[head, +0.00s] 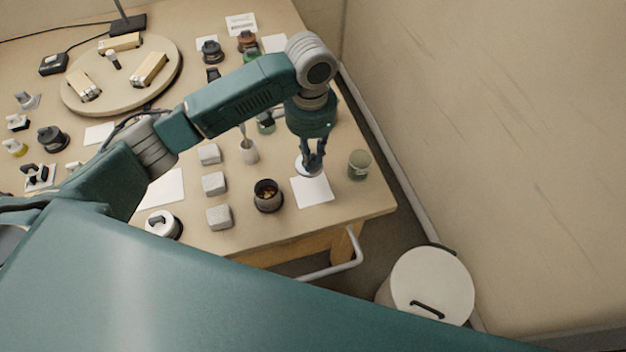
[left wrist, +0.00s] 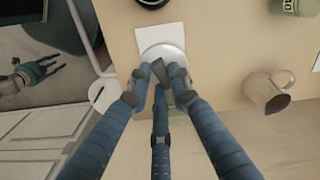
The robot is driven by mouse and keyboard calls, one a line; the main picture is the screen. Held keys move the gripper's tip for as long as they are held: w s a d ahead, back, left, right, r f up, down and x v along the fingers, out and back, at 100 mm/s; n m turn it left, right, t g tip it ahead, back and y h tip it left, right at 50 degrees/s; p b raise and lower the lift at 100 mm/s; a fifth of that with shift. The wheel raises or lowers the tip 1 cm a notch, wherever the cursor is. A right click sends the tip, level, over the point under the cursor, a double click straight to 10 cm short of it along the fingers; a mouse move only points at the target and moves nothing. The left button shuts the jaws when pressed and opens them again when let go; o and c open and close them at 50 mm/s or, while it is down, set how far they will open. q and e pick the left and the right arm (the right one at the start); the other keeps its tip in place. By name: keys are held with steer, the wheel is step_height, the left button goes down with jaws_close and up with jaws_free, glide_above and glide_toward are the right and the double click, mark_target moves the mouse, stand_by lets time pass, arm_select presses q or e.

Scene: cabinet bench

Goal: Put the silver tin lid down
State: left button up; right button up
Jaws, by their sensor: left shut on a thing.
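The silver tin lid (head: 303,168) is a pale round disc at the far edge of the white square sheet (head: 314,194). My left gripper (head: 313,160) points down over it, shut on its raised grip. In the left wrist view the lid (left wrist: 150,51) overlaps part of the sheet (left wrist: 153,34), and the fingers (left wrist: 166,75) close at its middle. I cannot tell whether the lid touches the sheet or hangs just above it. My right gripper seems to show small at the left of the wrist view (left wrist: 32,74), its jaws unclear.
An open dark tin (head: 267,195) stands left of the sheet, a green cup (head: 359,164) to its right. A metal mug (left wrist: 268,92) shows in the wrist view. Pale blocks (head: 214,184) stand further left. The bench's right edge is near; a white bin (head: 432,284) stands beyond.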

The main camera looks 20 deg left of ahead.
mark_target(312, 164)
arm_select(q)
steer(key=f, duration=0.4)
steer(key=shift+d+f, duration=0.2)
steer(key=shift+f, duration=0.1)
step_height(312, 164, down, 3)
steer(key=shift+w+r, duration=0.1)
step_height(312, 164, down, 4)
steer(key=shift+r, duration=0.25)
steer(key=shift+f, duration=0.45)
steer(key=o, duration=0.9)
steer(key=shift+c, duration=0.2)
arm_select(e)
steer(key=shift+d+r, duration=0.25)
steer(key=shift+d, duration=0.25)
steer(key=shift+d, duration=0.1)
